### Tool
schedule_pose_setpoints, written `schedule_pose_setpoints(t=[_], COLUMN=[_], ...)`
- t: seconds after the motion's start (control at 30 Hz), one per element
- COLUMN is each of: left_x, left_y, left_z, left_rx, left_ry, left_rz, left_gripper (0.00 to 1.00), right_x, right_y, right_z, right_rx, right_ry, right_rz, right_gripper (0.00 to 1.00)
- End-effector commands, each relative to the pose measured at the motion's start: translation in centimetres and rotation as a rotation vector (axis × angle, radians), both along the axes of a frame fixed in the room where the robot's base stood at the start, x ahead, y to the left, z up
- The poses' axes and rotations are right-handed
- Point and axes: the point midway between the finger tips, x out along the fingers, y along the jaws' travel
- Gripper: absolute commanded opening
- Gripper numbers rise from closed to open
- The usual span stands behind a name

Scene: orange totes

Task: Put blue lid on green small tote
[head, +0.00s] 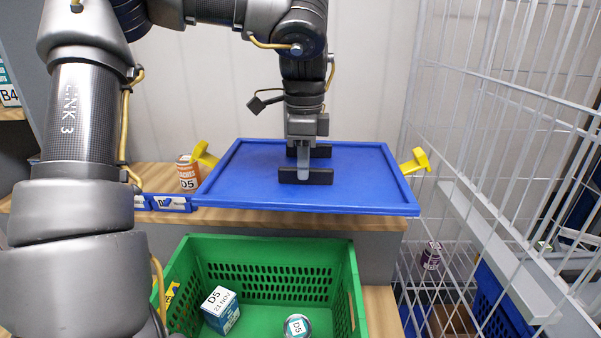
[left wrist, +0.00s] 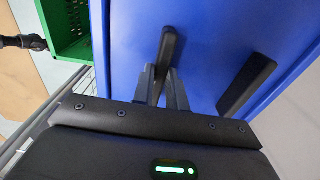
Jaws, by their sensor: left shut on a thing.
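The blue lid (head: 345,188) is a flat rectangular panel with a raised rim and two black bar handles. In the head view it is beyond the green small tote (head: 265,240) and above the wooden shelf; contact with the shelf cannot be told. My left gripper (head: 303,173) comes down from above and is shut on the nearer black handle (head: 318,177). The left wrist view shows its fingers at a handle (left wrist: 166,52) of the lid. The green tote is open on top. It holds a blue and white box (head: 221,309) and a can (head: 297,326). My right gripper is not seen.
An orange and white can (head: 187,173) stands on the shelf (head: 285,221) left of the lid. Yellow pieces (head: 414,161) show at both lid sides. A white wire cage (head: 500,150) stands close on the right, with a purple can (head: 431,256) inside. A wall is behind.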

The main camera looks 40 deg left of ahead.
Motion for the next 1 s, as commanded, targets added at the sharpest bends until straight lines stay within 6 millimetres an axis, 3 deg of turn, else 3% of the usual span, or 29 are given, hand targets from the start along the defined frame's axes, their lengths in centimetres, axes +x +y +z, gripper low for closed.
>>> schedule_pose_setpoints(t=[0.07, 0.3, 0.6, 0.8, 1.0], left_x=[-2.1, -9.2, -17.5, -20.2, -21.1], left_y=[-1.4, -4.5, -6.0, -6.2, -6.2], left_z=[-0.9, -1.9, -5.1, -6.4, -6.7], left_rx=[-0.001, 0.002, 0.001, -0.001, -0.001], left_ry=[-0.006, -0.007, -0.006, -0.004, -0.001], left_rz=[-0.011, -0.017, 0.005, 0.023, 0.031], left_gripper=[0.00, 0.00, 0.00, 0.00, 0.00], right_x=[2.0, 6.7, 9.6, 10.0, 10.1], right_y=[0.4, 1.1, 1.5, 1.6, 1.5], right_z=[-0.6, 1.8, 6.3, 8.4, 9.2], right_rx=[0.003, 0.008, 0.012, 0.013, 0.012], right_ry=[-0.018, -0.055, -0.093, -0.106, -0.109], right_rz=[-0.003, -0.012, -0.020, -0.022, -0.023], right_gripper=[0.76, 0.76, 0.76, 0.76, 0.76])
